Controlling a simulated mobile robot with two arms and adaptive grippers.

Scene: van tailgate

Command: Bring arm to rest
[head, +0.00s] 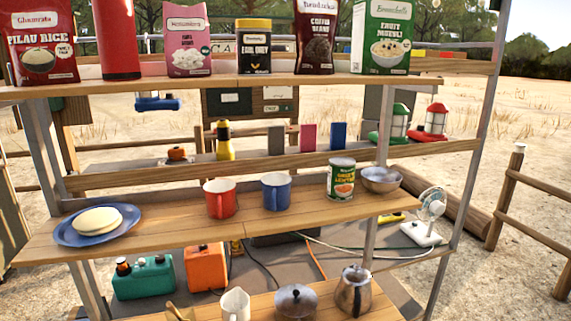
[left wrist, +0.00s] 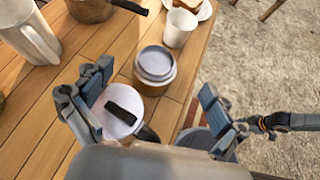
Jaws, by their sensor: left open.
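My left gripper (left wrist: 155,92) is open in the left wrist view, its two grey-blue finger pads wide apart above a wooden surface. Between and beyond the fingers stands a round container with a grey lid (left wrist: 155,64). A white round thing with a black bar on top (left wrist: 118,112) shows close behind the left finger; nothing is clearly gripped. A dark grey round thing is partly hidden behind the right finger. Neither gripper shows in the head view, and my right gripper cannot be made out.
The wrist view also shows a white cup (left wrist: 179,27), a pale jug (left wrist: 29,32) and bare ground at right. The head view shows a shelf (head: 150,226) with a red mug (head: 220,199), blue mug (head: 276,192), can (head: 341,180) and metal bowl (head: 381,180).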

